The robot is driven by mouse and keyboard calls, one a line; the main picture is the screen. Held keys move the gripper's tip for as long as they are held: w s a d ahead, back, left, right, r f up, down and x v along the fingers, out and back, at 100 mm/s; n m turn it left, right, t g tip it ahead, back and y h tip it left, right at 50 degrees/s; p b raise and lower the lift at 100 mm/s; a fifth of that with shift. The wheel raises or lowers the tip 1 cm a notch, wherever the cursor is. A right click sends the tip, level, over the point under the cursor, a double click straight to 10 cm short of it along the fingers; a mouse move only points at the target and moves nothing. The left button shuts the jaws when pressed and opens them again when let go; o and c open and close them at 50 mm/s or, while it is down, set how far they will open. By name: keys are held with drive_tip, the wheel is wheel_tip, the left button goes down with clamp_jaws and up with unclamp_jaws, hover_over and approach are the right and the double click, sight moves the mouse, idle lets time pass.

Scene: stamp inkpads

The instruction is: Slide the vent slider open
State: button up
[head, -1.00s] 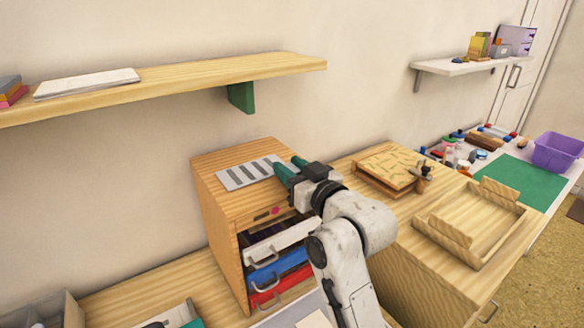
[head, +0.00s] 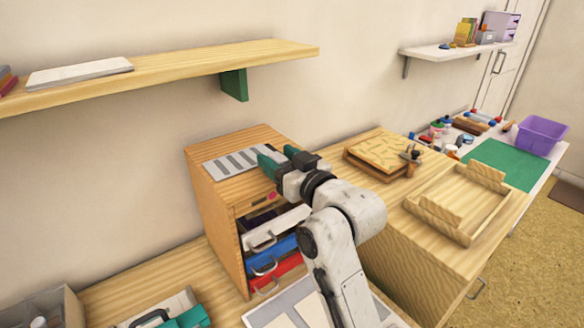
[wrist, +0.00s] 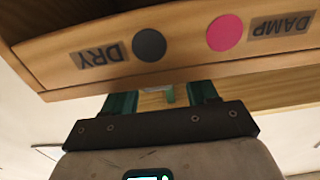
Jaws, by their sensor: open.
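The vent is a pale grey plate (head: 232,163) with several dark slots, lying on top of a wooden drawer cabinet (head: 215,218). No separate slider knob can be made out. My gripper (head: 268,160) has teal fingers and is at the cabinet top, near the right end of the plate. In the wrist view my gripper (wrist: 162,95) is open, its fingers apart and tips partly hidden by the cabinet edge. Whether it touches the vent is unclear. The cabinet front there shows a dark dot (wrist: 149,45) labelled DRY and a pink dot (wrist: 224,33) labelled DAMP, upside down.
White, blue (head: 285,248) and red drawers with handles are in the cabinet front, below my arm. A wooden shelf (head: 180,72) hangs above. A patterned wooden box (head: 385,153) and an open wooden tray (head: 470,207) stand to the right.

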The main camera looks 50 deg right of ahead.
drive_tip(key=p+v, duration=0.3)
drive_tip(key=v, duration=0.7)
drive_tip(key=shift+p, duration=0.35)
drive_tip(key=shift+s, duration=0.2)
